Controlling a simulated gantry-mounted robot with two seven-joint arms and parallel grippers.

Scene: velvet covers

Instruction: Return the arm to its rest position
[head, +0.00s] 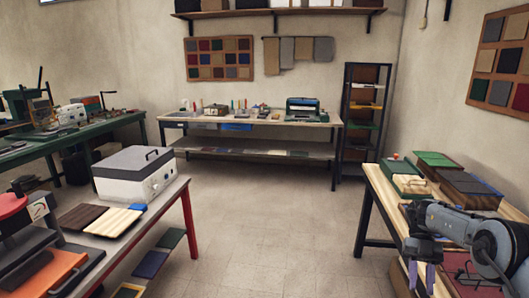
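My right arm comes in from the lower right in the head view, over the wooden table (371,182) on the right. Its gripper (421,276) hangs down at the table's near left edge. It is small and dark there, and I cannot make out whether the fingers are apart. I see nothing clearly held in it. My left arm and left gripper are not in view.
On the right table lie a green box (437,160), dark boxes (470,189) and a small green-and-tan block piece (410,184). At left, a red-legged bench (165,200) carries a white machine (134,173) and boards. The middle floor (265,230) is clear.

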